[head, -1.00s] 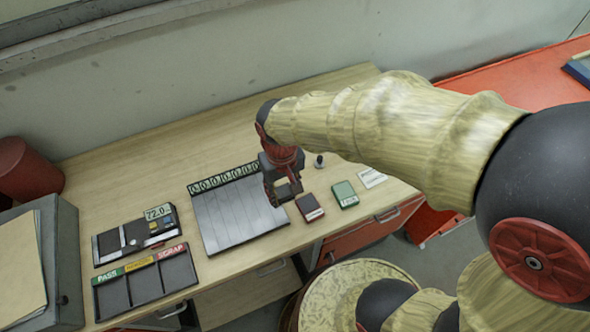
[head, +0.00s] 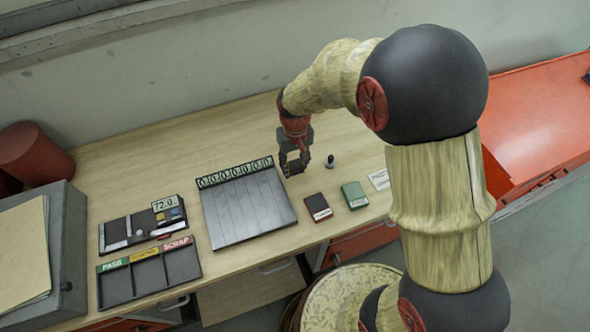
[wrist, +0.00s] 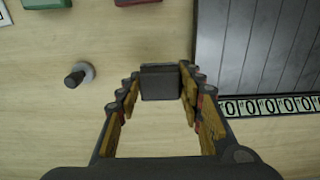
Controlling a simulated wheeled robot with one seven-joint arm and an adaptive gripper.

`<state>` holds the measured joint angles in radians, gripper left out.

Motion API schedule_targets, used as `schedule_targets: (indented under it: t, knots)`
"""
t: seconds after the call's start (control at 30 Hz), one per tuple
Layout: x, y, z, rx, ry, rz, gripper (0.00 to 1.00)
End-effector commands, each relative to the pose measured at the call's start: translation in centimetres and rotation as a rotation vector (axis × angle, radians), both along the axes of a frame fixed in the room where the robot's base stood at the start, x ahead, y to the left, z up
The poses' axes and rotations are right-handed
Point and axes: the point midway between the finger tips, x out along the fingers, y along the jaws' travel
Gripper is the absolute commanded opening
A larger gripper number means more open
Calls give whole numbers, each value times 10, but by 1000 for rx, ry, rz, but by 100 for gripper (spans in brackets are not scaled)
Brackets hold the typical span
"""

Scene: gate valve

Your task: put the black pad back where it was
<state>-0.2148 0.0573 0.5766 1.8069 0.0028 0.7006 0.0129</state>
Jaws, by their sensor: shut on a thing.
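The black pad (wrist: 161,82) is a small dark block between my fingertips in the wrist view. My gripper (wrist: 160,90) is shut on it, one finger at each side. In the head view my gripper (head: 292,168) points down at the desk, just right of the grey slatted plate (head: 245,208) and left of a small black knob (head: 330,161). The pad is hard to make out there against the dark fingers. I cannot tell whether it touches the desk.
A dark red pad (head: 318,207) and a green pad (head: 354,195) lie near the front edge, with a white card (head: 380,179) to their right. A labelled sorting tray (head: 148,275) and a panel with a 72.0 display (head: 165,204) are left. Bare desk lies behind my gripper.

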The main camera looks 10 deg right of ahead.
Motion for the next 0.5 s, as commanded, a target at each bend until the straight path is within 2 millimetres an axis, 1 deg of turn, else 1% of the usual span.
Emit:
schedule_targets:
  t: [0.1,0.2,0.27,0.33,0.5]
  knots:
    - [5,-1,-10,0,1,0,10]
    - [3,-1,-26,-1,4,0,10]
    - [4,-1,-33,0,2,0,10]
    - [4,-1,-36,0,0,0,10]
    - [4,-1,-35,0,-1,0,10]
